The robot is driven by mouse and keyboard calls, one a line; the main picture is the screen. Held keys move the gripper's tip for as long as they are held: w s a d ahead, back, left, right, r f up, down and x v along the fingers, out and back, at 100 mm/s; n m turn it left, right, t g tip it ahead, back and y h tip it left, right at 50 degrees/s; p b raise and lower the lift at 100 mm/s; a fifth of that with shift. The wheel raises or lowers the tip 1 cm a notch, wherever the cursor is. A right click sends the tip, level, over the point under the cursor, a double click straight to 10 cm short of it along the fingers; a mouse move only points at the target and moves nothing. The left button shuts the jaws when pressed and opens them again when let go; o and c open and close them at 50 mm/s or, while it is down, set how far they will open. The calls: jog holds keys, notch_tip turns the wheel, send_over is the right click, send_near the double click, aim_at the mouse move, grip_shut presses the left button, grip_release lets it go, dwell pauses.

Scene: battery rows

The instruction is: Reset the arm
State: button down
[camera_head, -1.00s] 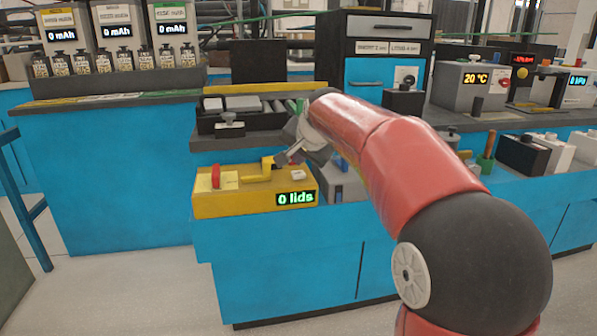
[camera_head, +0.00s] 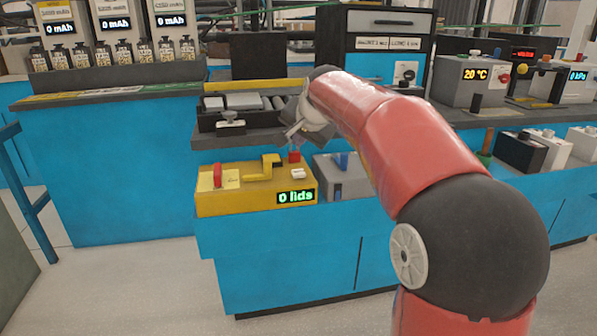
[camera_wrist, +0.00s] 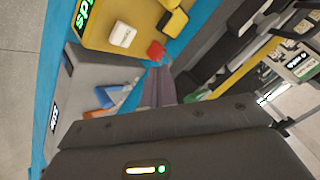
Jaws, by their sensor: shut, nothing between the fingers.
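My gripper (camera_head: 292,137) shows in the head view at the end of my red arm, above the back right of the yellow box. In the wrist view my gripper (camera_wrist: 160,68) is shut, its fingers together, with nothing held. The yellow box (camera_head: 240,200) reads "0 lids" and carries a red knob, a yellow lever and a white button. A small red block (camera_head: 294,157) shows at its back right corner, below the gripper. The red block (camera_wrist: 156,50) also shows close to the fingertips in the wrist view; I cannot tell whether they touch.
A grey box with a blue lever (camera_head: 342,178) stands right of the yellow box. A roller tray (camera_head: 240,118) lies behind on the counter. Battery dispensers (camera_head: 116,35) stand at the back left. A black box (camera_head: 520,152) and white boxes stand at right.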

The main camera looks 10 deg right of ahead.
jog(key=s+f+n+g, duration=0.1)
jog(key=s+f, duration=0.4)
jog(key=s, duration=0.7)
jog(key=s+f+n+g, duration=0.1)
jog(key=s+f+n, duration=0.3)
jog(key=s, duration=0.8)
jog(key=s+f+n+g+h, duration=0.1)
jog(key=s+f+n, duration=0.1)
jog(key=s+f, duration=0.5)
jog(key=s, duration=0.5)
jog(key=shift+s+n+g, duration=0.3)
jog(key=shift+s+n, duration=0.05)
jog(key=shift+n, duration=0.05)
jog(key=c, duration=2.2)
grip_release()
